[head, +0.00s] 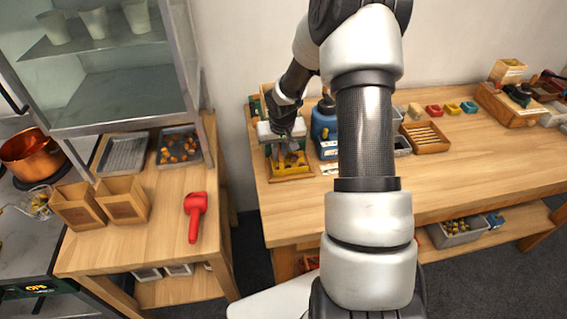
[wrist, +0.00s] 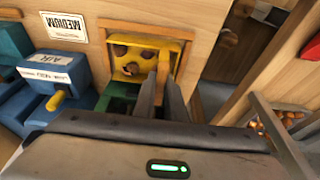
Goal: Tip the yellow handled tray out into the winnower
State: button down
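The yellow handled tray (head: 290,165) sits at the left front of the long bench in the head view. In the wrist view the tray (wrist: 127,70) has brown chestnuts inside and a brown handle pointing toward me. My gripper (head: 287,150) is over the tray from above. Its two dark fingers (wrist: 167,92) stand close on either side of the handle and appear shut on it. A blue machine (head: 325,122), probably the winnower, stands just right of the tray; in the wrist view its blue body (wrist: 62,68) has a yellow knob and a label. Its opening is not clear to me.
A side table (head: 155,235) at left holds wooden bins (head: 122,200), a red scoop (head: 195,212) and a dark tray of chestnuts (head: 180,147). A gap separates it from the bench. Small colored boxes and a wooden box (head: 425,138) lie further right.

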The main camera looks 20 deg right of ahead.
jog(key=shift+r, duration=0.15)
jog(key=shift+r+p, duration=1.65)
jog(key=shift+r, duration=0.7)
